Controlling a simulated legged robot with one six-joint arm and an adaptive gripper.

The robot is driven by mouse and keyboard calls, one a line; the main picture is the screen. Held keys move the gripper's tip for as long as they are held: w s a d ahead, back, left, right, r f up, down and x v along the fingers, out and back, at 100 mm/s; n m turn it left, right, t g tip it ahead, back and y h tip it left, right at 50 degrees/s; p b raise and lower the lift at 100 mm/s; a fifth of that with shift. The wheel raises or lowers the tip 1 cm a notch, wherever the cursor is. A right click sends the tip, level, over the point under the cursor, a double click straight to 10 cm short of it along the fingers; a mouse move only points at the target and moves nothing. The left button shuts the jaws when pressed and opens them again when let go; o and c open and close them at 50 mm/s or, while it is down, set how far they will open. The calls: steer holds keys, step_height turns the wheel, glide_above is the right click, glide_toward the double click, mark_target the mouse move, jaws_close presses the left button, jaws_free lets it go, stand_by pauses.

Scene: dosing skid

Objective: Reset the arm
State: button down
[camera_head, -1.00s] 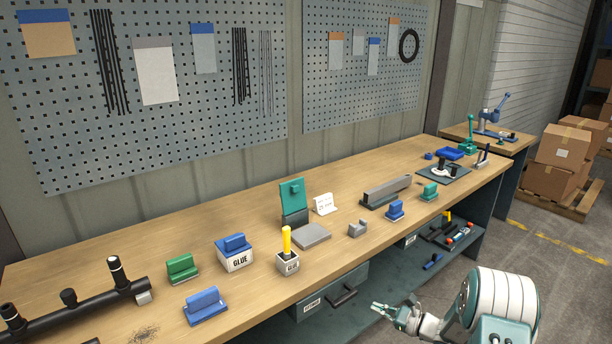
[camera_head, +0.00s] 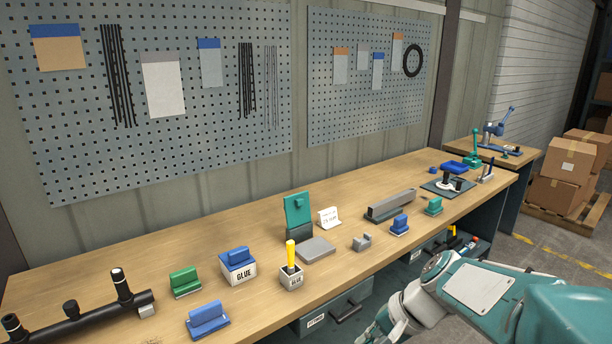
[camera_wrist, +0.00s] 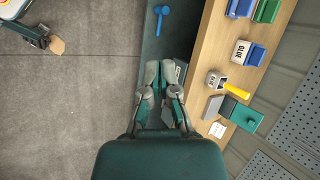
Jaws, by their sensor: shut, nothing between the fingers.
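My gripper (camera_wrist: 158,75) shows in the wrist view, with its fingers together and nothing between them. It hangs over the dark lower shelf beside the workbench's front edge. In the head view my arm fills the lower right, and I cannot make out the fingertips there. The wooden workbench (camera_head: 130,250) carries a glue box with a blue block (camera_head: 238,266) and a small glue pot with a yellow handle (camera_head: 291,274). The glue pot also shows in the wrist view (camera_wrist: 216,80), right of my gripper.
A black pipe (camera_head: 85,322) lies at the bench's left end. Green and blue blocks, a grey plate (camera_head: 315,248) and a teal stand (camera_head: 297,212) occupy the bench top. A drawer (camera_head: 335,309) hangs below. Cardboard boxes (camera_head: 563,165) stand on a pallet at right. Grey floor (camera_wrist: 70,110) lies open left.

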steer(key=s+d+r+n+t+h, duration=0.2)
steer(key=s+n+h, duration=0.1)
steer(key=s, duration=0.3)
steer(key=s+d+r+n+t+h, duration=0.2)
steer(key=s+r+n+h, duration=0.1)
steer(key=s, duration=0.4)
steer(key=shift+s+d+n+h, duration=0.3)
steer(key=shift+d+n, duration=0.1)
steer(key=shift+n, duration=0.1)
steer(key=shift+w+d, duration=0.1)
steer(key=shift+d, duration=0.05)
